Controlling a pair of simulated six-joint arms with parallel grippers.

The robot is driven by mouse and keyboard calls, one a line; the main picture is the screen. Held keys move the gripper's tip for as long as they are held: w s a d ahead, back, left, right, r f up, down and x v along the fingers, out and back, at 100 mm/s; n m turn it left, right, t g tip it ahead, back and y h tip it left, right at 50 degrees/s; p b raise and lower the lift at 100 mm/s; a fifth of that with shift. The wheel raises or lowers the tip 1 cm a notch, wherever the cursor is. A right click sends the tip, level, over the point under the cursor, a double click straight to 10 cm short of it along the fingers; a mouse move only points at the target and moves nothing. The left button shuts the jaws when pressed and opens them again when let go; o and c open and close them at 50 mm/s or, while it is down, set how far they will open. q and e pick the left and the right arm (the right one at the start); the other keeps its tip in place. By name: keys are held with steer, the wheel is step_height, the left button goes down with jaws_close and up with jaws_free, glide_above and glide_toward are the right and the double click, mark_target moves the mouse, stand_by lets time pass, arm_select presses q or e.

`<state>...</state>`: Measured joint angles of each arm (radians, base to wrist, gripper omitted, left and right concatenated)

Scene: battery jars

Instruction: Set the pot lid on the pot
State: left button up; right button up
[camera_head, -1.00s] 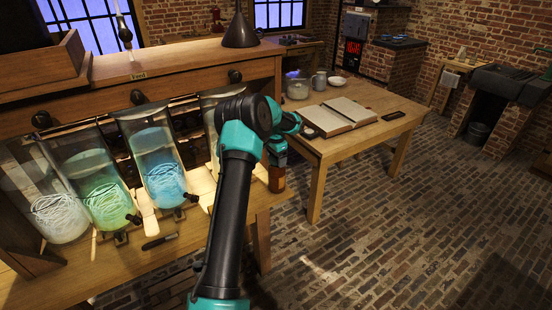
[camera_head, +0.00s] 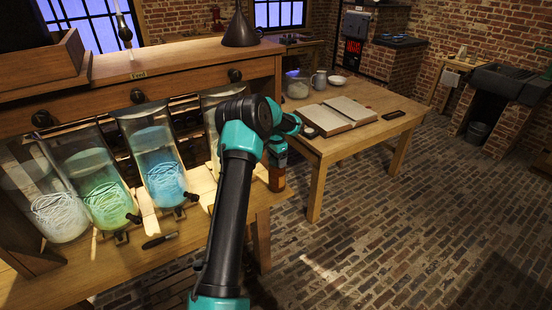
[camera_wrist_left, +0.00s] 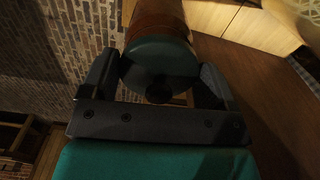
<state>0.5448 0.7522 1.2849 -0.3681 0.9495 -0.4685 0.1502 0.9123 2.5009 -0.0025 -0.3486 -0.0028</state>
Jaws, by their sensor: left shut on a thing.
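A brown-orange pot (camera_head: 277,179) stands at the right end of the jar bench, and its side also shows at the top of the left wrist view (camera_wrist_left: 158,17). My left gripper (camera_head: 278,150) is directly above it in the head view. In the left wrist view a dark round lid (camera_wrist_left: 155,54) with a small black knob lies between the two fingers (camera_wrist_left: 158,78), which are shut on it. The lid lines up with the pot's end. I cannot tell whether it touches the rim. My right gripper is not in view.
Several glass jars with coiled strands, one green (camera_head: 107,200) and one blue (camera_head: 163,178), stand on the bench left of my arm. A dark pen-like tool (camera_head: 160,240) lies in front. A table with an open book (camera_head: 340,115) stands to the right.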

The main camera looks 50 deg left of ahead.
arm_select(q)
steer(key=shift+f, duration=0.15)
steer(key=o, duration=0.6)
steer(key=shift+o, duration=0.2)
steer(key=shift+r, duration=5.55)
